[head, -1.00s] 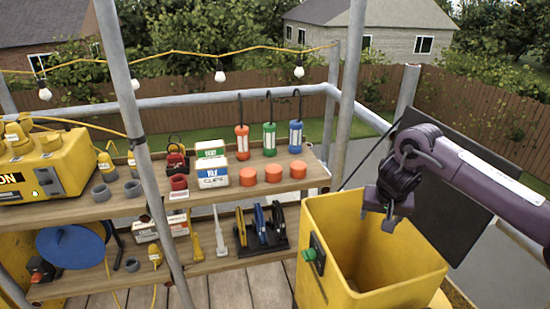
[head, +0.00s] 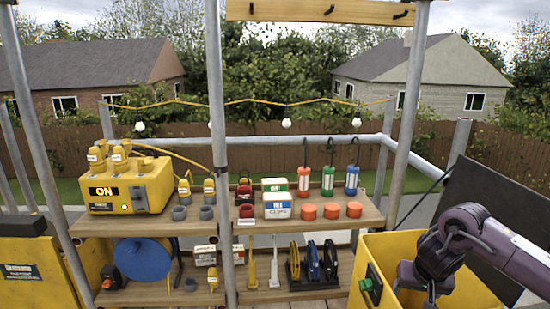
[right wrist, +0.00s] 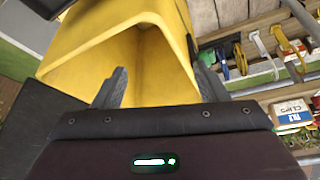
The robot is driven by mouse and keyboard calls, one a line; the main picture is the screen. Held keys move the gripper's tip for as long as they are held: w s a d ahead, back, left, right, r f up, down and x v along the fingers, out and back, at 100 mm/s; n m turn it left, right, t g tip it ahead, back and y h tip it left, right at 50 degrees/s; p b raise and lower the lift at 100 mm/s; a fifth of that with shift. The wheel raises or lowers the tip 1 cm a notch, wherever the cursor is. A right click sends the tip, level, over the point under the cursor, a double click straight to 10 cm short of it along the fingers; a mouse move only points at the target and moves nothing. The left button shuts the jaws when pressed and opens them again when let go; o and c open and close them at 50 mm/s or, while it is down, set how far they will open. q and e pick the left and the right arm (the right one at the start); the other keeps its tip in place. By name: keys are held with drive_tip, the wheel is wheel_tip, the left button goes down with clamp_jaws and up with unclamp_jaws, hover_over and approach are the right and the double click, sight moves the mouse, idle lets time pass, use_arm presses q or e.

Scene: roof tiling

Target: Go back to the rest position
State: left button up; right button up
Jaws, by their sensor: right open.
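My right gripper (head: 430,290) hangs at the lower right of the head view, over the near part of the yellow bin (head: 366,262). In the right wrist view its two dark fingers (right wrist: 160,90) stand wide apart with nothing between them. The yellow bin also shows in the right wrist view (right wrist: 85,52), beyond the fingers, and its inside looks empty where I can see it. My left gripper is in neither view.
A two-level wooden shelf (head: 345,218) holds a yellow power box (head: 128,188), lamps, orange caps and boxes. A dark panel (head: 490,205) stands behind my right arm. Scaffold poles (head: 217,150) rise in front of the shelf. A hook rail (head: 320,11) hangs above.

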drive_tip(key=s+a+f+n+t+y, duration=0.15)
drive_tip(key=a+f+n, duration=0.25)
drive_tip(key=a, duration=0.7)
drive_tip(key=s+a+f+n+t+y, duration=0.1)
drive_tip(key=a+f+n+y, duration=0.2)
drive_tip(key=a, duration=0.7)
drive_tip(key=s+a+r+n+t, duration=0.1)
drive_tip(key=s+a+r, duration=0.1)
drive_tip(key=s+a, duration=0.6)
drive_tip(key=s+d+f+m+g+h, duration=0.1)
drive_tip(key=s+d+f+g, duration=0.15)
drive_tip(key=s+d, duration=0.55)
drive_tip(key=s+d+f+m+g+h, duration=0.1)
drive_tip(key=s+d+f+g+h, duration=0.15)
drive_tip(key=s+d, duration=0.6)
wheel_tip(320, 180, down, 30)
drive_tip(key=s+a, duration=0.1)
drive_tip(key=s, duration=0.1)
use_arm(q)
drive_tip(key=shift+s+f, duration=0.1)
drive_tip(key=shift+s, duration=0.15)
use_arm(e)
drive_tip(key=s+d+f+g, duration=0.2)
drive_tip(key=s+d+f, duration=0.1)
drive_tip(key=s+f, duration=1.4)
drive_tip(key=shift+s+d+f+y, duration=0.2)
drive_tip(key=shift+s+f+y, duration=0.15)
drive_tip(key=shift+s, duration=0.9)
